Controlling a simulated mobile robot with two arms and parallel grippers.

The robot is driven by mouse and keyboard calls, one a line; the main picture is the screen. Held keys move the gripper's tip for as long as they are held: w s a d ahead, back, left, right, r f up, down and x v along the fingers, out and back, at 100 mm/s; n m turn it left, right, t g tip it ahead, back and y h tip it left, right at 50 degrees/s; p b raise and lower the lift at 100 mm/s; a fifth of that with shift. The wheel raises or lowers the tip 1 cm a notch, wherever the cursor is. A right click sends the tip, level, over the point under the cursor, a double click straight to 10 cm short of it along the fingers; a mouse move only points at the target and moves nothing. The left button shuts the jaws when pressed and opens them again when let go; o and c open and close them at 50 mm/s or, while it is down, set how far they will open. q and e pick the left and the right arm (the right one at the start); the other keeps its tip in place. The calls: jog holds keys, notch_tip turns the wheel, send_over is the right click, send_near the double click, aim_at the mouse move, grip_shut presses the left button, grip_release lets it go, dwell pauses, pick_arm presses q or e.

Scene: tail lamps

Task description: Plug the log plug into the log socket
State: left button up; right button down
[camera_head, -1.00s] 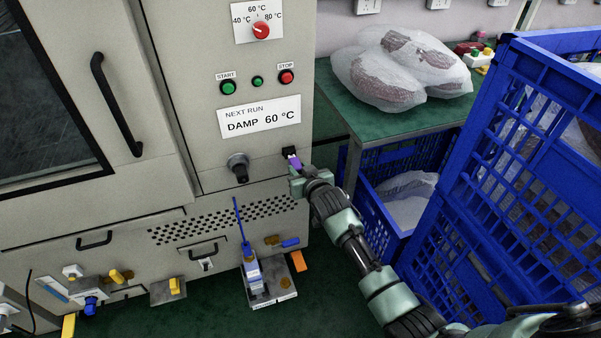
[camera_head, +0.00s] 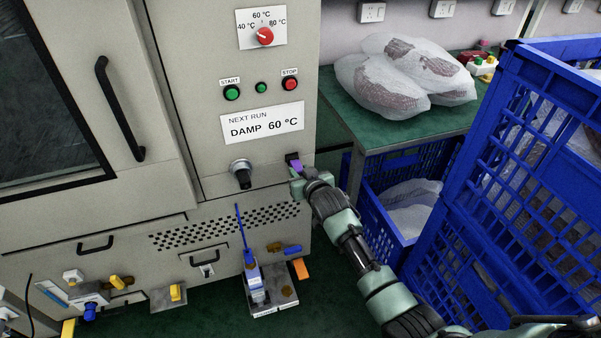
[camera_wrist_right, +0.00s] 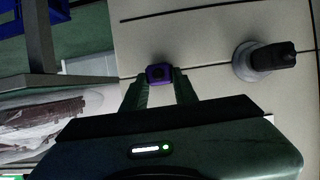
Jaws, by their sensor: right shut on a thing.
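The purple log plug (camera_head: 296,165) is between the fingers of my right gripper (camera_head: 297,173), at the grey machine's front. In the right wrist view the plug (camera_wrist_right: 159,73) sits between the two finger ends of the gripper (camera_wrist_right: 160,86), which is shut on it. The black log socket (camera_head: 291,156) is on the panel, right of the black knob. The plug is right at the socket and partly covers it. I cannot tell whether it is inserted. My left gripper is not in view.
The black knob (camera_head: 241,174) sticks out left of the plug. A green table (camera_head: 395,133) with wrapped bundles (camera_head: 405,75) stands to the right. Blue crates (camera_head: 490,190) stand close to my right arm.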

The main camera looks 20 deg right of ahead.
jog(key=c, duration=1)
grip_release()
jog(key=v, duration=0.8)
jog(key=shift+p, duration=0.4)
